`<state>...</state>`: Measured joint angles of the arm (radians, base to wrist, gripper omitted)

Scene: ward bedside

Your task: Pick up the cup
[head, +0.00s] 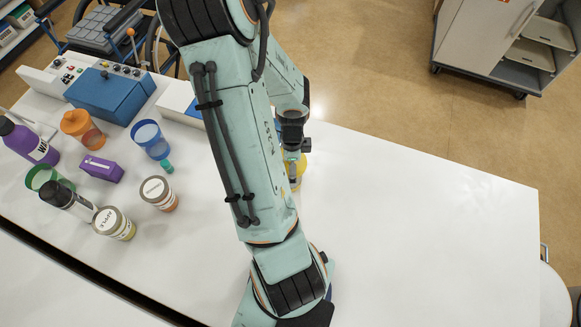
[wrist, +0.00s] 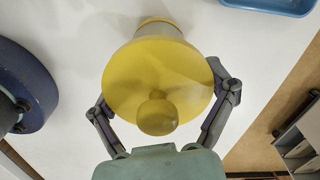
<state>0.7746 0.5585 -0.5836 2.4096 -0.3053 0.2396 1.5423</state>
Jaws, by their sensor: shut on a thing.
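The cup is yellow with a wide round lid and a knob, and a pale body with a yellow base. In the wrist view the yellow cup (wrist: 150,75) fills the middle, lid towards the camera. My gripper (wrist: 163,95) has one finger on each side of it and is shut on it; the fingertips are partly hidden by the lid. In the head view the yellow cup (head: 299,165) shows only in part behind my arm, at my gripper (head: 292,155). I cannot tell whether its base touches the white table.
The white table (head: 420,220) is clear to the right. A blue box (head: 110,95) is at the back left.

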